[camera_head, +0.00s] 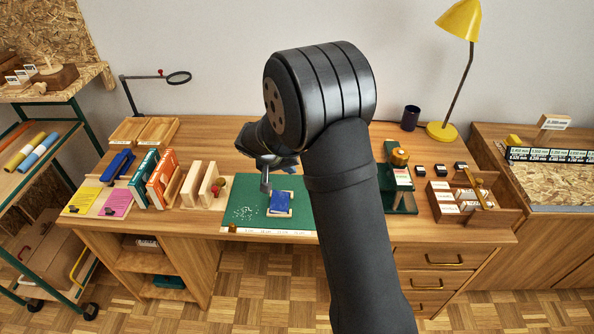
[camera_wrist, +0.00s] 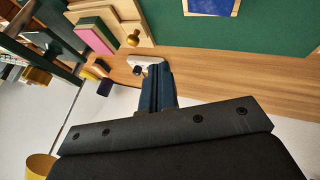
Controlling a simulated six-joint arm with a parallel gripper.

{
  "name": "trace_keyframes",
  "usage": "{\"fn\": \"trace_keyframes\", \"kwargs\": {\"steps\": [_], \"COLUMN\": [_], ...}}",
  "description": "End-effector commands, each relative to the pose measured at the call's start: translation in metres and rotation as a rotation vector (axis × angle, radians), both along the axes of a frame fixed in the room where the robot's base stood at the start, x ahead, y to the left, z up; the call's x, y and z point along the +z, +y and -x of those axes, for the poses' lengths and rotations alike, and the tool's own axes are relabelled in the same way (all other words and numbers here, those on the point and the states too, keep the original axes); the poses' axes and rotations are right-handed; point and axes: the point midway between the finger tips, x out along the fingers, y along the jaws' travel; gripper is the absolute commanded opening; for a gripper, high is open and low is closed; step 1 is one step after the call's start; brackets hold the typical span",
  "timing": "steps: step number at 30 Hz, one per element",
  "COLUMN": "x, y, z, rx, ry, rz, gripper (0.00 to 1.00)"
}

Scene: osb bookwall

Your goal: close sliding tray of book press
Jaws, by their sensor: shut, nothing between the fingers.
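The book press (camera_head: 400,205) stands right of the green mat in the head view, dark green with a brass wheel on top; my arm hides its left side. In the wrist view, which is turned round, the press's dark green frame shows at upper left. A wooden tray (camera_wrist: 146,24) reaches from it toward the mat, with a brass knob (camera_wrist: 133,39) at its end and pink and green blocks on it. It looks drawn out. My gripper (camera_head: 265,187) is shut and empty above the mat; its tips (camera_wrist: 152,68) appear near the knob, contact unclear.
A blue book (camera_head: 281,202) lies on the green mat (camera_head: 240,195). Books and wooden holders stand left of it. The yellow lamp (camera_head: 440,131), a dark cup (camera_head: 410,118) and a compartment box (camera_head: 490,217) are on the right. The wall is close behind the desk.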

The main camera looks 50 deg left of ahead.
Motion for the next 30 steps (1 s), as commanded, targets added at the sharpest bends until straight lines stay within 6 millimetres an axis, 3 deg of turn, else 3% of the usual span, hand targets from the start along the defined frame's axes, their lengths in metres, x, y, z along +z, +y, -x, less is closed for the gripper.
{"fn": "trace_keyframes", "kwargs": {"steps": [12, 21, 30], "x": [-0.070, -0.073, -0.074], "y": [-0.001, -0.020, -0.022], "z": [-0.050, -0.075, -0.077], "rx": [-0.004, -0.001, -0.001], "ry": [0.003, 0.003, 0.003], "rz": [0.003, 0.002, 0.001], "gripper": [0.00, 0.00, 0.00]}}
